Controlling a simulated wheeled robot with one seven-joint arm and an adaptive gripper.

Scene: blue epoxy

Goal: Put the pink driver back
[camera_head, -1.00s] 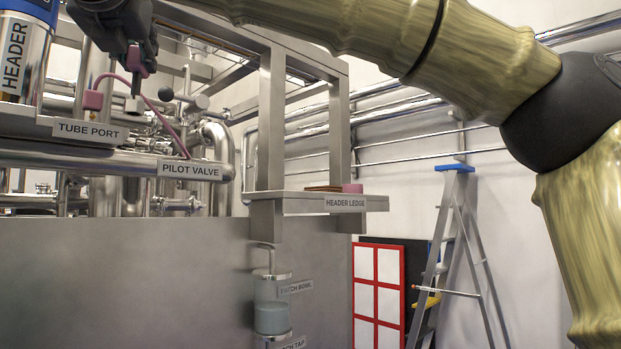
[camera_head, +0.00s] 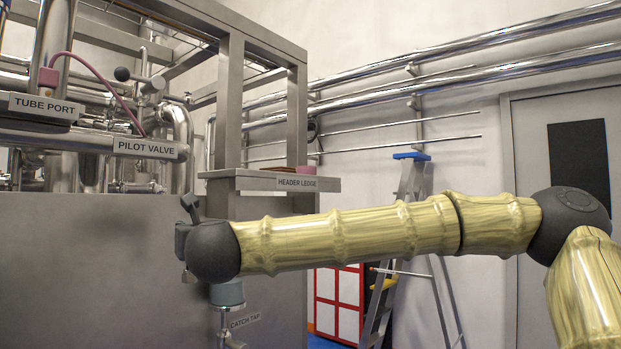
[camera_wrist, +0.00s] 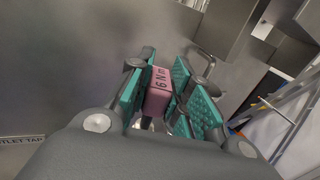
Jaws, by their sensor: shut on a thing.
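The pink driver (camera_wrist: 158,92), a pink block marked "6 Nm", sits between the teal pads of my gripper (camera_wrist: 163,68) in the wrist view. My gripper is shut on it. In the head view my dark wrist and a bit of my gripper (camera_head: 186,232) are in front of the grey panel, left of and lower than the header ledge (camera_head: 240,180). The driver is hidden there. Another pink piece (camera_head: 306,170) lies on the ledge, near its right end, beside a flat brown thing (camera_head: 266,169).
The tube port (camera_head: 45,106) has a pink block (camera_head: 48,77) with a pink tube running to the pilot valve (camera_head: 147,149). The catch bowl (camera_head: 227,293) hangs below my wrist, partly hidden. A stepladder (camera_head: 410,180) stands behind my arm. The steel frame (camera_head: 231,100) rises above the ledge.

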